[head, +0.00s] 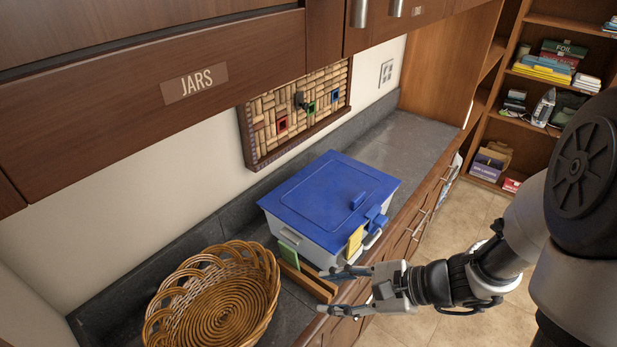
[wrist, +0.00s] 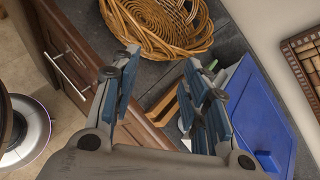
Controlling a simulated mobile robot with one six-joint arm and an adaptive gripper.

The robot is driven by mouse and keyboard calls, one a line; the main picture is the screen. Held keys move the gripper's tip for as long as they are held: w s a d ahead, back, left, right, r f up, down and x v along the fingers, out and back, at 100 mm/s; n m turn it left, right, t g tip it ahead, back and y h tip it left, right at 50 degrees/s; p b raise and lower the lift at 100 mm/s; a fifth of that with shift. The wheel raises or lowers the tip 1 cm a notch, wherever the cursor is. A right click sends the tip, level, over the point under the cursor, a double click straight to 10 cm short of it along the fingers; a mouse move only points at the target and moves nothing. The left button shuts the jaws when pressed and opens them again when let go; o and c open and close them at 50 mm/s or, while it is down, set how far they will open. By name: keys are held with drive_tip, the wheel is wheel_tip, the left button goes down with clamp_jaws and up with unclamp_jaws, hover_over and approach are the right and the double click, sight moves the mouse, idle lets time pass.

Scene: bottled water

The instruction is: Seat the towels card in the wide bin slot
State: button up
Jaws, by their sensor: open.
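A bin (head: 310,234) with a blue lid (head: 320,190) stands on the counter; the lid also shows in the wrist view (wrist: 262,112). A yellow card (head: 355,240) is upright at the bin's front, beside blue fittings (head: 377,218). A green card (head: 288,256) stands at the left end of a wooden rack (head: 312,284) in front of the bin. No lettering is readable, so I cannot tell which is the towels card. Which slot is wide is also unclear. My gripper (head: 338,291) is open and empty near the rack's right end; its fingers spread wide in the wrist view (wrist: 160,60).
A wicker basket (head: 225,310) sits on the counter to the left of the rack. A cork board (head: 298,108) hangs behind the bin, under a cabinet labelled JARS (head: 194,83). The counter (head: 395,148) beyond the bin is clear.

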drive_tip(key=w+d+f+m+t+h, duration=0.1)
drive_tip(key=w+d+f+m+t, duration=0.4)
drive_tip(key=f+m, duration=0.35)
drive_tip(key=b, duration=0.1)
approach(306, 274)
drive_tip(key=shift+w+a+r+m, duration=0.1)
drive_tip(key=shift+w+a, duration=0.1)
drive_tip(key=shift+a, duration=0.2)
drive_tip(key=shift+w+a+f+m, duration=0.1)
drive_tip(key=shift+w+a, duration=0.1)
drive_tip(key=shift+a, duration=0.2)
drive_tip(key=shift+w+a+r+m, duration=0.1)
drive_tip(key=shift+w+a, duration=0.05)
drive_tip(key=shift+a, duration=0.25)
drive_tip(key=b+x, duration=0.1)
drive_tip(key=x, duration=0.5)
drive_tip(key=shift+w+a+f, duration=0.15)
drive_tip(key=shift+a+f, duration=0.05)
drive_tip(key=shift+c, duration=0.4)
drive_tip(key=c, duration=0.7)
